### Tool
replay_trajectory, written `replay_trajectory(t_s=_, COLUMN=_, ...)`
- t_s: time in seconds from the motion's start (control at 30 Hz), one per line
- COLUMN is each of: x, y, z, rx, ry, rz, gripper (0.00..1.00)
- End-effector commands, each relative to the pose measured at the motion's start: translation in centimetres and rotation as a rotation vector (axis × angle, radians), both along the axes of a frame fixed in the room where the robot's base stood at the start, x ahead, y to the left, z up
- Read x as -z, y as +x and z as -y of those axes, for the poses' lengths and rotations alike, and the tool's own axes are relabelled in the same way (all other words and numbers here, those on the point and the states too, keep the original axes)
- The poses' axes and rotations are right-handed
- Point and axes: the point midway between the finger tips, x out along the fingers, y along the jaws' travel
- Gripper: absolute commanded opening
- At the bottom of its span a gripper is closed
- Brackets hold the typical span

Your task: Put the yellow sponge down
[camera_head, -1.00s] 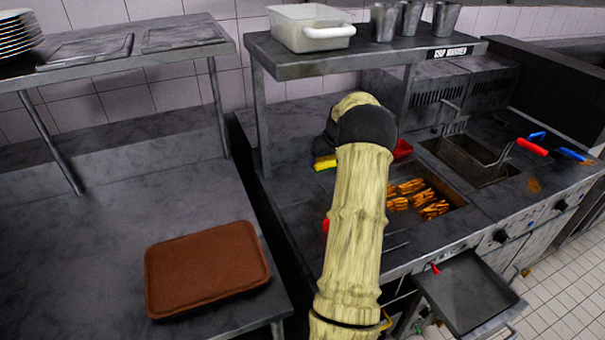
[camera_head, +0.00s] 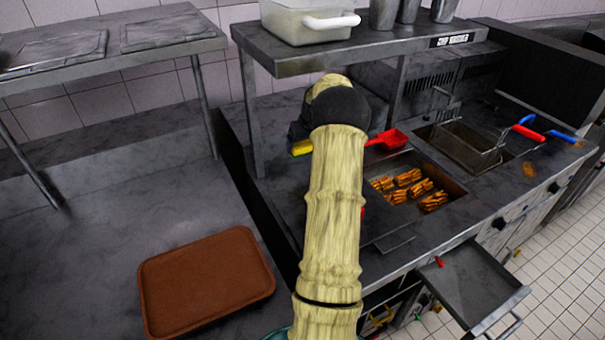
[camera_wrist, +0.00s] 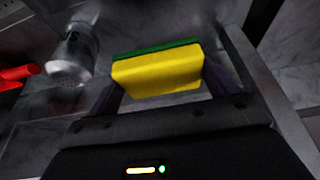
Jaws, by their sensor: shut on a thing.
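The yellow sponge (camera_wrist: 158,74) with a green side sits between the two fingers of my gripper (camera_wrist: 160,85) in the wrist view. The gripper is shut on it. In the head view only a small yellow part of the sponge (camera_head: 302,148) shows left of my arm, over the back of the counter beside the fryer. I cannot tell whether the sponge touches the counter.
A red scoop (camera_head: 388,139) and a basin of fries (camera_head: 408,163) lie right of my arm. A shaker (camera_wrist: 72,55) stands near the sponge. A shelf (camera_head: 350,48) hangs above. A brown tray (camera_head: 205,283) lies on the left counter.

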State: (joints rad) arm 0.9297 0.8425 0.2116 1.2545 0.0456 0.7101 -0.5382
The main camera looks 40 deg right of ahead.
Motion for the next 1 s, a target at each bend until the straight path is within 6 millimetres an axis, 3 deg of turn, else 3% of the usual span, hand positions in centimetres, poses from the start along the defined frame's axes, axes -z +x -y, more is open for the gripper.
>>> replay_trajectory(t_s=0.17, x=1.4, y=0.0, z=0.0, rx=-0.001, ry=0.003, rz=-0.002, gripper=0.61)
replay_trajectory(t_s=0.43, x=5.8, y=0.0, z=0.0, rx=-0.001, ry=0.003, rz=-0.002, gripper=0.61)
replay_trajectory(t_s=0.8, x=6.5, y=0.0, z=0.0, rx=0.0, ry=0.001, rz=-0.001, gripper=0.61)
replay_trajectory(t_s=1.0, x=8.8, y=0.0, z=-0.1, rx=-0.001, ry=0.003, rz=-0.002, gripper=0.61)
